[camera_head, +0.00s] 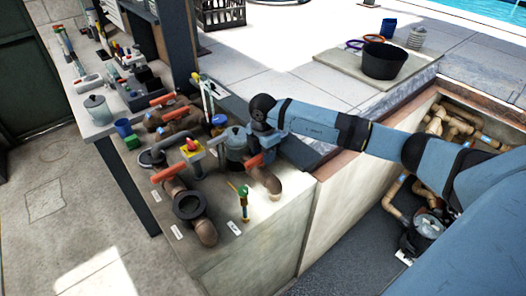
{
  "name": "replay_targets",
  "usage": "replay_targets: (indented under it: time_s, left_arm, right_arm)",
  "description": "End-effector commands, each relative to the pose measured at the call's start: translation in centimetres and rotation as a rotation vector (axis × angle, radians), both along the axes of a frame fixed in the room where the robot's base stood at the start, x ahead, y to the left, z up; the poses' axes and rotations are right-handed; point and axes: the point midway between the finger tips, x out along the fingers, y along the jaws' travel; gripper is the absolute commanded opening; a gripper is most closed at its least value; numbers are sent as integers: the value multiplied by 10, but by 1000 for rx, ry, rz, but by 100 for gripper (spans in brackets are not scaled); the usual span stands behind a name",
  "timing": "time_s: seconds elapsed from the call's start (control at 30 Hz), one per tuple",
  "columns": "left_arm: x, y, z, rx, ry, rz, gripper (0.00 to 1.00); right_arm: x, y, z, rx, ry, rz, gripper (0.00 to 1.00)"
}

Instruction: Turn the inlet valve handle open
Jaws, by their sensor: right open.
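I cannot tell which handle is the inlet's, as the small white labels are unreadable. My left gripper is not in view.
A brass-green valve (243,202) stands at the ledge's front. A bench (99,130) with tools, a canister and a blue cup is behind left. The pit (345,255) with more pipes drops away at right. A black bucket (383,60) stands on the deck.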

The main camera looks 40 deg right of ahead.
Motion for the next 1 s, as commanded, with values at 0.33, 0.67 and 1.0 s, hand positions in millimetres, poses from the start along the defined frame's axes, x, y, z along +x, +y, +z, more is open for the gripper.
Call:
replay_targets:
  time_s: [0.33, 0.67, 1.0]
  left_arm:
    - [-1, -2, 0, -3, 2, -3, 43]
    - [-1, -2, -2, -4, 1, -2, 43]
    - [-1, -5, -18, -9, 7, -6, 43]
  right_arm:
    - [0, 0, 0, 0, 0, 0, 1]
    - [0, 0, 0, 1, 0, 30, 0]
    - [3, 1, -2, 1, -1, 236, 0]
